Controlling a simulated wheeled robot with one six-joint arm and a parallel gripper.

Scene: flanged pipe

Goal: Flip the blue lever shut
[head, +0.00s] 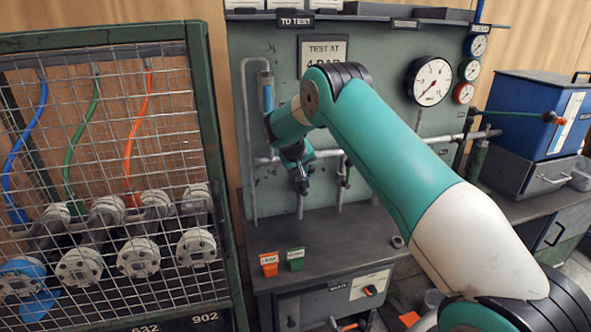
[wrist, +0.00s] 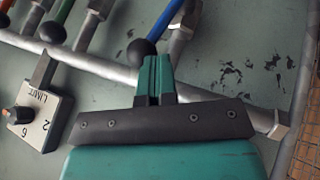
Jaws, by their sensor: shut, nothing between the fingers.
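The blue lever (wrist: 167,19) shows at the top of the wrist view, a slanted blue handle with a dark ball knob (wrist: 141,52) at its lower end. A metal valve fitting (wrist: 181,42) on the pipe is right beside it. My gripper (wrist: 154,60) has its green fingers together and empty, with the tips just beside the knob. I cannot tell whether they touch it. In the head view my gripper (head: 301,186) is in front of the grey test panel (head: 225,110), by the lower pipes. My arm hides much there, and I cannot make out the blue lever clearly.
Green (wrist: 65,10) and red (wrist: 92,8) levers stand left of the blue one in the wrist view. A LIMIT dial plate (wrist: 40,118) is at lower left. A wire cage (head: 198,75) stands left of the panel, and a bench (head: 330,240) lies below it.

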